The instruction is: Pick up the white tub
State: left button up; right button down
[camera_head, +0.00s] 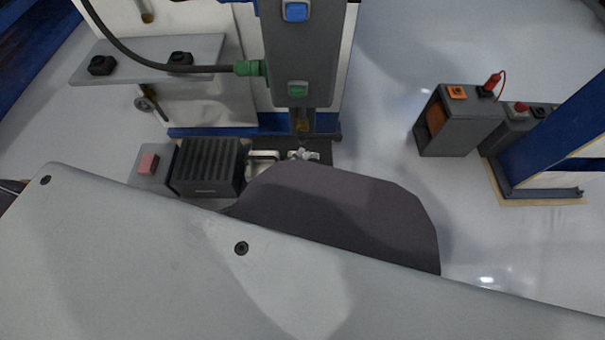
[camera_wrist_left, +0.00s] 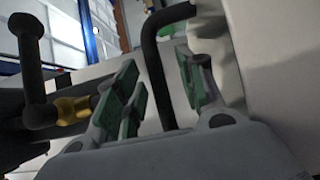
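My left gripper shows in the left wrist view (camera_wrist_left: 160,95), with two green-padded fingers standing apart. A bent black bar (camera_wrist_left: 157,70) passes through the gap between the pads. I cannot tell whether the bar touches either pad, or what it belongs to. A large white surface (camera_wrist_left: 275,70) fills the right of the wrist view, close to the right finger. I cannot tell whether it is the white tub. No white tub can be made out for certain in the head view. There I cannot make out either gripper's fingers clearly.
A grey column with blue and green buttons (camera_head: 303,55) stands at the top middle of the head view. Below it are a black ribbed box (camera_head: 207,168) and a pink-red button (camera_head: 148,164). Grey boxes (camera_head: 462,120) stand right. A large grey panel (camera_head: 150,265) covers the front.

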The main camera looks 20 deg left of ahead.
dwell(0.4)
pick_arm(q)
grip_shut()
dwell(0.4)
